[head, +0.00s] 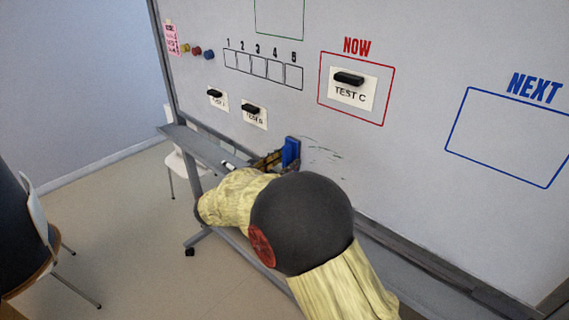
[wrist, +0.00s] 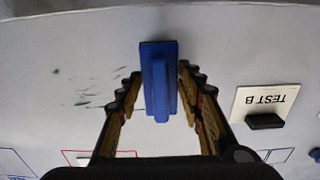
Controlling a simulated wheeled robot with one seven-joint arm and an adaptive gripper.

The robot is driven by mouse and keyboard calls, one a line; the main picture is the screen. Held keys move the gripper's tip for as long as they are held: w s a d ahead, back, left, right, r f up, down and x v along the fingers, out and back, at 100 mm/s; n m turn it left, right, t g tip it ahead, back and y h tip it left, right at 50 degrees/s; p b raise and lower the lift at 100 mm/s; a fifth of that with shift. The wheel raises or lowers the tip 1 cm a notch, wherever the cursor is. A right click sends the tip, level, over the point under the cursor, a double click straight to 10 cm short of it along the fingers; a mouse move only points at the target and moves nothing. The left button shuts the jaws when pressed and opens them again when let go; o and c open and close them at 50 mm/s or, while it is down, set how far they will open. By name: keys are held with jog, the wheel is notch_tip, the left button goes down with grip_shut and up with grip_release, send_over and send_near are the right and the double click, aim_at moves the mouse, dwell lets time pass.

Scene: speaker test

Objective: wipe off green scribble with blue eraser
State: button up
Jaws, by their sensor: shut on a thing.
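The blue eraser (head: 291,152) is up against the whiteboard in the head view, at the end of my gripper (head: 268,160). In the wrist view my gripper (wrist: 155,95) is shut on the blue eraser (wrist: 160,85), its fingers on both sides of it. The far end of the eraser meets or nearly meets the board; exact contact I cannot tell. The scribble (wrist: 95,85) shows as faint, broken dark green marks left of the eraser in the wrist view. In the head view the marks (head: 325,152) lie just right of the eraser. My arm hides part of the lower board.
A TEST B card (wrist: 265,105) with a black magnet is right of my gripper in the wrist view. The TEST C card (head: 352,88) hangs in the red NOW box. A marker (head: 229,166) lies on the ledge (head: 195,145). A chair (head: 40,235) stands lower left.

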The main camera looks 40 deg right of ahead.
jog(key=shift+d+b, duration=0.55)
jog(key=shift+d, duration=0.1)
